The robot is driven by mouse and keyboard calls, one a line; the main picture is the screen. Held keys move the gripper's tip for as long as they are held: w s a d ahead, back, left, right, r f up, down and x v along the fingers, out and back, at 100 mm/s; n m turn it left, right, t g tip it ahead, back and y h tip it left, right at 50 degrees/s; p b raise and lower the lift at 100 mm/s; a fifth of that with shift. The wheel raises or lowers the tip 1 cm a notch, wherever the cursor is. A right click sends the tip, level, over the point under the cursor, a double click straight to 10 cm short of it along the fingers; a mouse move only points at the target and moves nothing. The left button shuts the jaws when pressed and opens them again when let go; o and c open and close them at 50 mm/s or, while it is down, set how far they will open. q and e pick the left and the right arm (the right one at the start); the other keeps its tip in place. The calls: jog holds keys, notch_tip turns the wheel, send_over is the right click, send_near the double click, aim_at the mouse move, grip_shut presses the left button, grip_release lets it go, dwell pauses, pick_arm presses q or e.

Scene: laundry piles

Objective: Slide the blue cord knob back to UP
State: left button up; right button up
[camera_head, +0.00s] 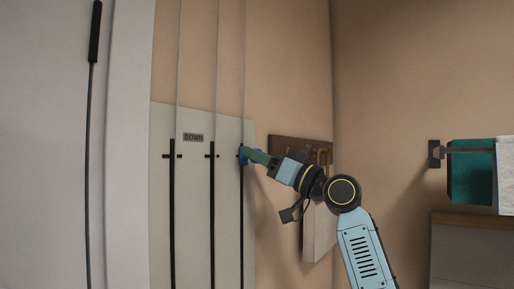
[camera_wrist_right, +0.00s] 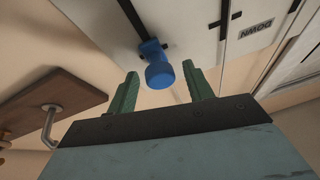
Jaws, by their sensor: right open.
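The blue cord knob (camera_wrist_right: 160,73) sits on the rightmost dark vertical track of a pale wall panel (camera_head: 229,200). In the head view the knob (camera_head: 242,155) shows only in part, behind the fingertips, at about the height of the cross marks on the other tracks. My right gripper (camera_head: 254,156) reaches in from the right at the knob. In the wrist view its green fingers (camera_wrist_right: 160,83) are open, one on each side of the knob, with gaps visible. My left gripper is not in view.
Two more dark tracks (camera_head: 212,215) run to the left of the knob's track, with thin cords above. A brown board with hooks (camera_head: 290,146) is on the wall just behind my right arm. A rail with a teal towel (camera_head: 470,172) is at far right.

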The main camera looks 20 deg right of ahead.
jog(key=shift+w+a+r, duration=0.2)
jog(key=shift+w+a, duration=0.2)
jog(key=shift+w, duration=0.05)
grip_shut()
